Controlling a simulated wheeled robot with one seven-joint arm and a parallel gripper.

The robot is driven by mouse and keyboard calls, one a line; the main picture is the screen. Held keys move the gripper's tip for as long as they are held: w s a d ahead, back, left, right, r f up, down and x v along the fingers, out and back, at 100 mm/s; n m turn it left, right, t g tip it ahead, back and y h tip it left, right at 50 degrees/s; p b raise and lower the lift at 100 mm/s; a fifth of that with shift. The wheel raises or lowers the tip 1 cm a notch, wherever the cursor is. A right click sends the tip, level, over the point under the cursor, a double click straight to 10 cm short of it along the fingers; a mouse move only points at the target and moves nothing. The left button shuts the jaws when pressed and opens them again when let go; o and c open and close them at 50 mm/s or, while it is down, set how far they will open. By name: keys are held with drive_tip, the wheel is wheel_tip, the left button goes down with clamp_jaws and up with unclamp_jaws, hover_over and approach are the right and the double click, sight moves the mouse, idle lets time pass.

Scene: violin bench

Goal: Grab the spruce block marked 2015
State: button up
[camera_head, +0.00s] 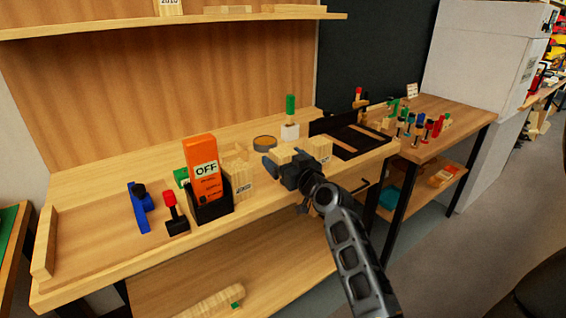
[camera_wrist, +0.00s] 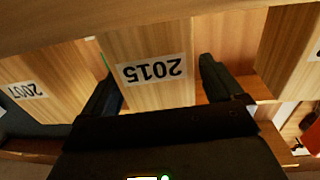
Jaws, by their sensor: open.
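The spruce block marked 2015 (camera_wrist: 150,40) stands in the middle of the wrist view, its label upside down there. My gripper (camera_wrist: 156,76) is open, with one dark finger on each side of this block. A narrow gap shows on the right side; whether the left finger touches cannot be told. In the head view my gripper (camera_head: 284,166) is in front of a pale block (camera_head: 282,154) on the bench, which hides its label.
A block marked 2007 (camera_wrist: 38,85) stands close on one side, and another block (camera_wrist: 288,55) on the other. A shelf (camera_head: 120,24) hangs above.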

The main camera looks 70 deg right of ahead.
drive_tip(key=shift+w+d, duration=0.15)
drive_tip(key=shift+w, duration=0.1)
drive_tip(key=shift+c, duration=0.2)
drive_tip(key=c, duration=1.1)
